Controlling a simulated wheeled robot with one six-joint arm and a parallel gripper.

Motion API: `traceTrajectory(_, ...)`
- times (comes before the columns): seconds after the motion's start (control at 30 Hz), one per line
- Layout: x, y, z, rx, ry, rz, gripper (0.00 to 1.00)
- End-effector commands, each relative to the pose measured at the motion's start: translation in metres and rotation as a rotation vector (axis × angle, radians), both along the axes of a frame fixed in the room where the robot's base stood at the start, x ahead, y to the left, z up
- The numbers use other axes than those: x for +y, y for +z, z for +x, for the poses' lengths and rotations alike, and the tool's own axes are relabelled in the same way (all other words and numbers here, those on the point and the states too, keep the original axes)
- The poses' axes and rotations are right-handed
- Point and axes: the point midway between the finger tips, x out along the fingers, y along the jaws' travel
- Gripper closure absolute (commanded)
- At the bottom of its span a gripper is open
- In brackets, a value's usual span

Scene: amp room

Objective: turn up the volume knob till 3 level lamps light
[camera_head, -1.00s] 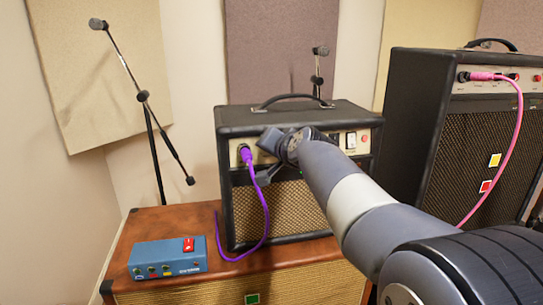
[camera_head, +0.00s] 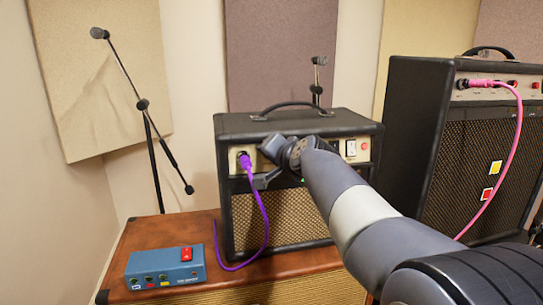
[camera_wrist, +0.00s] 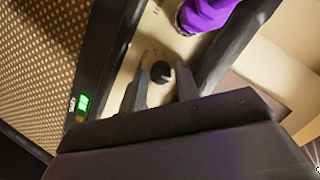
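The volume knob, a small dark round knob (camera_wrist: 160,72) with a pale pointer mark, sits on the cream panel of the small black amp (camera_head: 230,205). In the wrist view my gripper (camera_wrist: 161,84) is open, with one finger on each side of the knob and a visible gap to it. In the head view my gripper (camera_head: 266,163) is at the amp's front panel and hides the knob. A green level lamp (camera_wrist: 83,103) is lit on the panel; a dim amber spot (camera_wrist: 79,118) shows beside it. Other lamps cannot be made out.
A purple cable (camera_head: 265,215) is plugged in close beside my gripper; its plug (camera_wrist: 205,12) shows in the wrist view. A blue pedal (camera_head: 165,269) is on the brown cabinet (camera_head: 170,232). A larger amp (camera_head: 435,150) with a pink cable (camera_head: 517,140) stands to the right.

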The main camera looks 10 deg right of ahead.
Motion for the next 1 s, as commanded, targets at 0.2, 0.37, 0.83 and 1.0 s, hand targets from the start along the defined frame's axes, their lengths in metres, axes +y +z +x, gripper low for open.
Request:
traceTrajectory(0.2, 0.0, 0.0, 0.0, -0.001, -0.001, 0.0, 0.7)
traceTrajectory(0.37, -0.002, 0.004, -0.008, -0.003, -0.001, -0.001, 0.7)
traceTrajectory(0.83, -0.014, 0.028, -0.081, -0.003, -0.002, 0.0, 0.7)
traceTrajectory(1.0, -0.016, 0.032, -0.097, -0.001, -0.001, 0.0, 0.7)
